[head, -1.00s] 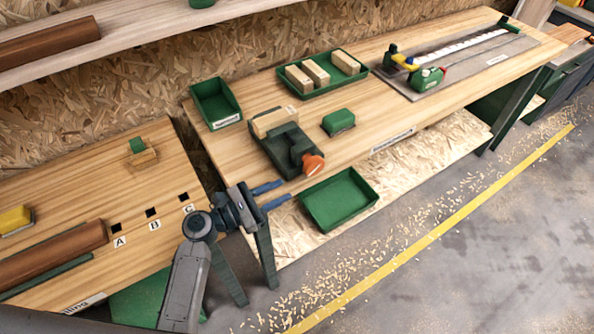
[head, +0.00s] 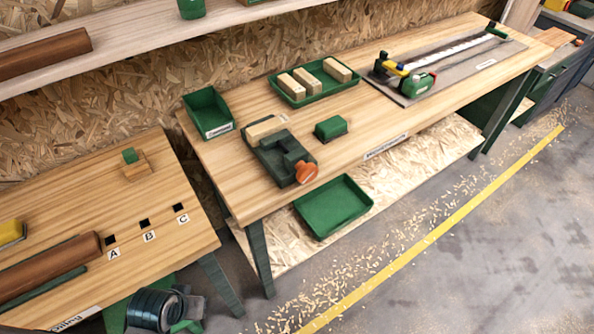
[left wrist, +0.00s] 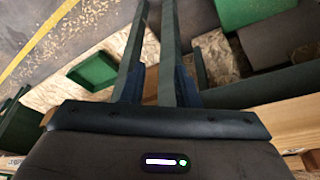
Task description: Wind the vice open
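The vice (head: 281,160) is a dark green block on the middle bench in the head view. Its orange handle (head: 306,173) is at the front end, near the bench edge. A pale wood block (head: 266,129) lies at the vice's back end; I cannot tell whether the jaws grip it. My left gripper shows in the left wrist view (left wrist: 156,30) with two dark fingers apart and nothing between them. In the head view only part of my left arm shows at the bottom left, well away from the vice. My right gripper is not in view.
A green block (head: 331,128), an open green bin (head: 208,112) and a green tray of wood blocks (head: 318,95) stand around the vice. Another green tray (head: 333,207) sits on the shelf below. The left bench (head: 80,205) is close to my left arm.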

